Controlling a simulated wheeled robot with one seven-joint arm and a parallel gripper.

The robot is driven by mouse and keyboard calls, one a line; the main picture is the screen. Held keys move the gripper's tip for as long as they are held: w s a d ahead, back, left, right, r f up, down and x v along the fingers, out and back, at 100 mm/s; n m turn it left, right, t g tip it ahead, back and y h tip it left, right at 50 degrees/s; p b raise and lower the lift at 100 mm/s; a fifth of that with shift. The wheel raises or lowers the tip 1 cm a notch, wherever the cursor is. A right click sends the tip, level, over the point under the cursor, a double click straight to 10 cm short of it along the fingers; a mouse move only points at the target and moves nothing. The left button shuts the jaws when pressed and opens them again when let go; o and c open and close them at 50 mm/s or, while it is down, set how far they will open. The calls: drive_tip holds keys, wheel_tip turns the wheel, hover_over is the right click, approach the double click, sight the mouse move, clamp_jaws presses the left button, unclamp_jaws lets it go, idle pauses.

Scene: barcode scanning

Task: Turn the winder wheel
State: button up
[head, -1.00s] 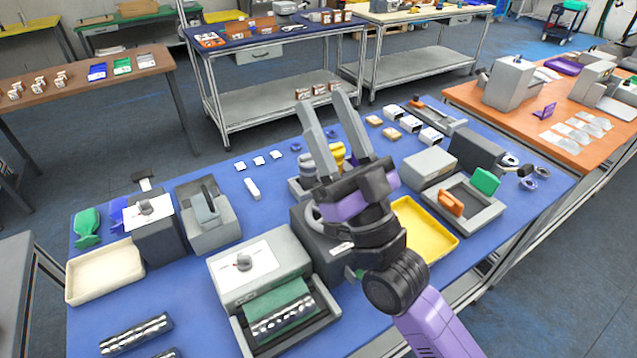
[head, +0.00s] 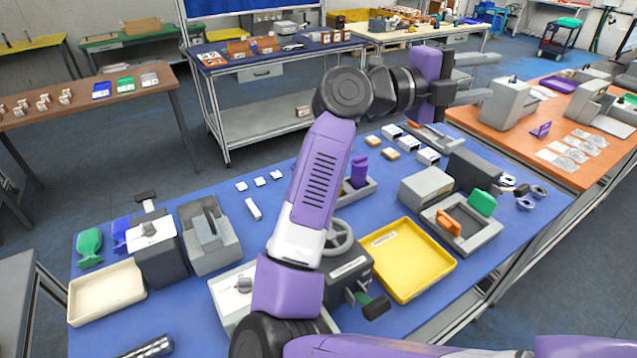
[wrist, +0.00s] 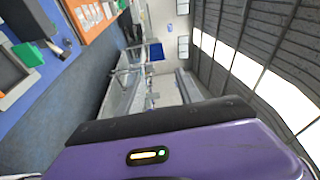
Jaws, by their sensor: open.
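The winder wheel appears to be the grey spoked wheel (head: 340,238) on a dark box (head: 350,272) with a white label, at the middle of the blue table. My forearm partly hides the box and the wheel's left side. A crank with a dark green grip (head: 376,307) sticks out at the box's front. My gripper (head: 488,78) is raised high over the table's far right, pointing right, well away from the wheel. Its two grey fingers are apart with nothing between them. The wrist view shows the purple gripper body (wrist: 170,155) and the room, not the wheel.
A yellow tray (head: 440,262) lies right of the box. A grey fixture (head: 470,238) holding orange and green pieces stands farther right. A grey machine (head: 207,232) and a cream tray (head: 107,310) are on the left. An orange table (head: 560,130) stands beyond.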

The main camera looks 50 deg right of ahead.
drive_tip(key=w+a+f+n+t+y, duration=0.2)
drive_tip(key=w+f+t+y, duration=0.15)
drive_tip(key=f, duration=0.35)
drive_tip(key=w+a+f+n+t+y, duration=0.2)
drive_tip(key=w+f+y, duration=0.2)
drive_tip(key=f, duration=0.2)
drive_tip(key=w+a+f+n+t+y, duration=0.1)
drive_tip(key=w+a+f+n+y, duration=0.1)
drive_tip(key=w+a, duration=0.2)
drive_tip(key=w+a+f+n+t+y, duration=0.2)
drive_tip(key=w+a+f+n+y, duration=0.1)
drive_tip(key=a, duration=0.2)
drive_tip(key=w+a+f+n+t+y, duration=0.1)
drive_tip(key=w+a+f+n+y, duration=0.1)
drive_tip(key=w+a+f+y, duration=0.1)
drive_tip(key=shift+w+a, duration=0.75)
drive_tip(key=shift+w, duration=0.05)
drive_tip(key=shift+a+n, duration=0.35)
drive_tip(key=shift+n, duration=0.25)
drive_tip(key=shift+a+f+p, duration=0.1)
drive_tip(key=shift+p, duration=0.2)
drive_tip(key=shift+f, duration=0.2)
wheel_tip(320, 180, down, 7)
drive_tip(key=shift+s+f+p, duration=0.1)
drive_tip(key=shift+f+p, duration=0.05)
drive_tip(key=shift+p, duration=0.95)
clamp_jaws()
